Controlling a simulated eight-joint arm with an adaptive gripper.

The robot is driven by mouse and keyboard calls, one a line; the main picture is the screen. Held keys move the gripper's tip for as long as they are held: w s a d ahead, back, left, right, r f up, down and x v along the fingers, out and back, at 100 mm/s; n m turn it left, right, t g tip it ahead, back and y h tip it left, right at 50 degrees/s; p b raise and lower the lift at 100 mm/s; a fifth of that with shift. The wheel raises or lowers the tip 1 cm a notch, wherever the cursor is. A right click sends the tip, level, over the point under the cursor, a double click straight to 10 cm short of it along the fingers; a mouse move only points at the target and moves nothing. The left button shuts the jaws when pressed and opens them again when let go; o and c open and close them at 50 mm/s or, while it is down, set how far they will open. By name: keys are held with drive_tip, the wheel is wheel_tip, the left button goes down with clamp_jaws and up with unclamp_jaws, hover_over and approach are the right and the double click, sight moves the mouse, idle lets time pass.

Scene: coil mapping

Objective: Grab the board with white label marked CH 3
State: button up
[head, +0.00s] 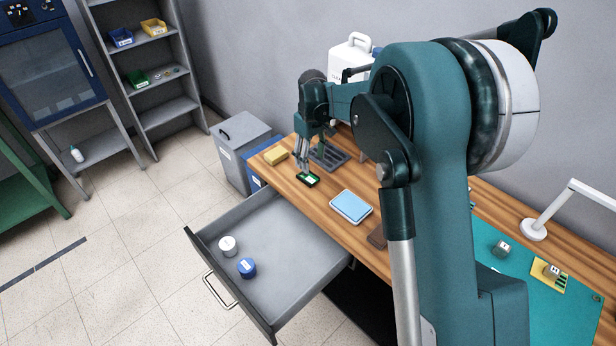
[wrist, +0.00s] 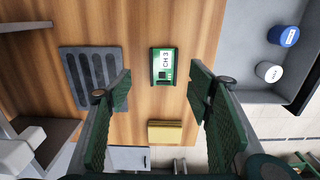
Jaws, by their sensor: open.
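The board (wrist: 154,68) is small and green, with a white label reading CH 3 and a dark chip. It lies flat on the wooden desk (wrist: 190,25). In the head view the board (head: 314,183) is near the desk's front edge, just below my gripper (head: 302,168). In the wrist view my gripper (wrist: 160,78) is open and empty, its two green pads left and right of the board with gaps on both sides. The height of the fingertips above the desk is hard to tell.
A dark grey slotted tray (head: 330,156) and a yellow block (head: 275,155) lie near the board. A blue-topped pad (head: 351,206) lies to the right. An open drawer (head: 285,235) holds a white jar (head: 228,245) and a blue jar (head: 247,267). A lamp (head: 533,229) stands farther right.

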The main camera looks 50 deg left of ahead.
sight(308, 176)
drive_tip(key=shift+s+a+f, duration=0.45)
drive_tip(key=shift+a, duration=0.15)
drive_tip(key=shift+f, duration=0.15)
drive_tip(key=shift+f, duration=1.15)
drive_tip(key=shift+f, duration=0.15)
drive_tip(key=shift+w+f, duration=0.1)
drive_tip(key=shift+f, duration=2.35)
drive_tip(key=c, duration=1)
